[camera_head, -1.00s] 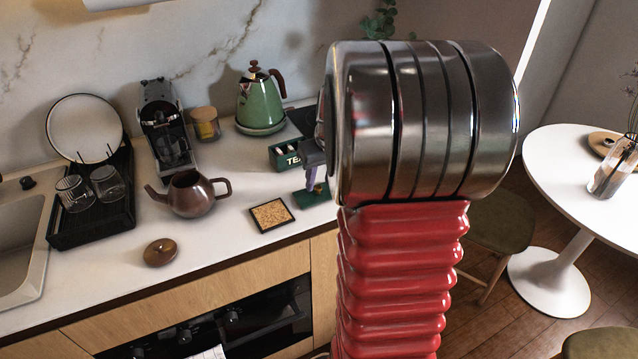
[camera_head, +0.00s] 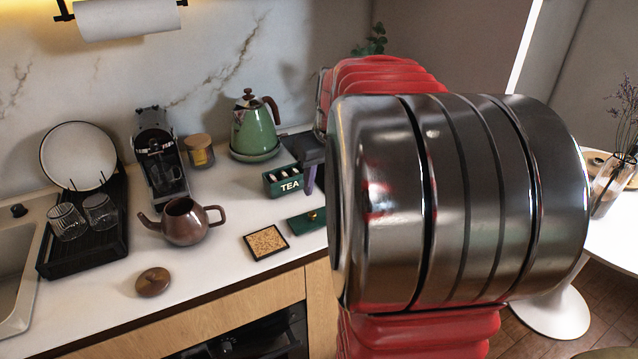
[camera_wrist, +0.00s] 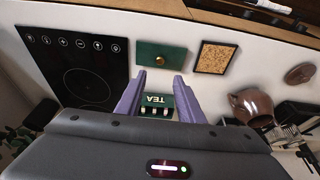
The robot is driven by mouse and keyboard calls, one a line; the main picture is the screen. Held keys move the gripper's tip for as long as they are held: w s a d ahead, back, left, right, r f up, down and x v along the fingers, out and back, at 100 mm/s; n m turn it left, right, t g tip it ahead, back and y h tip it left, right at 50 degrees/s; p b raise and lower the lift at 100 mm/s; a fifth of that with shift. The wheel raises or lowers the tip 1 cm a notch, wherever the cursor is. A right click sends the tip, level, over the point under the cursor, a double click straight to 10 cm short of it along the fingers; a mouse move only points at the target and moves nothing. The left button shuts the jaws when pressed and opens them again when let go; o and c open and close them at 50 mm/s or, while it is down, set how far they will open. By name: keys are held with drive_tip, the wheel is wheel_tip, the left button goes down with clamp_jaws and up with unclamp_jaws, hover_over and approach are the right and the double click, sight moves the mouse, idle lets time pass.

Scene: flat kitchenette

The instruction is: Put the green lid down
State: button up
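The green lid (camera_head: 308,223) lies on the white counter near its front edge, right of the cork mat. In the wrist view the lid (camera_wrist: 162,51) is a green rectangle with a small brass knob. The open green TEA box (camera_head: 284,182) stands behind it, with several packets inside; it also shows in the wrist view (camera_wrist: 155,113). My gripper (camera_wrist: 159,77) has its two purple fingers apart, with no object held between them. In the head view one finger (camera_head: 310,180) shows above and behind the lid; my arm hides the rest.
A cork mat (camera_head: 265,242), brown teapot (camera_head: 184,224) and brown teapot lid (camera_head: 153,282) are to the left. A green kettle (camera_head: 254,130) stands at the back. A black hob (camera_wrist: 85,85) lies beside the TEA box in the wrist view.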

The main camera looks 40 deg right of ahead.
idle(0.4)
drive_tip(key=s+a+n, duration=0.1)
drive_tip(key=s+a, duration=0.3)
drive_tip(key=a, duration=0.6)
drive_tip(key=s+a+n+t, duration=0.1)
drive_tip(key=s+a, duration=0.3)
drive_tip(key=a, duration=0.6)
drive_tip(key=s+a+n+t+y, duration=0.1)
drive_tip(key=s+a, duration=0.3)
drive_tip(key=a, duration=0.6)
drive_tip(key=shift+s+a, duration=0.25)
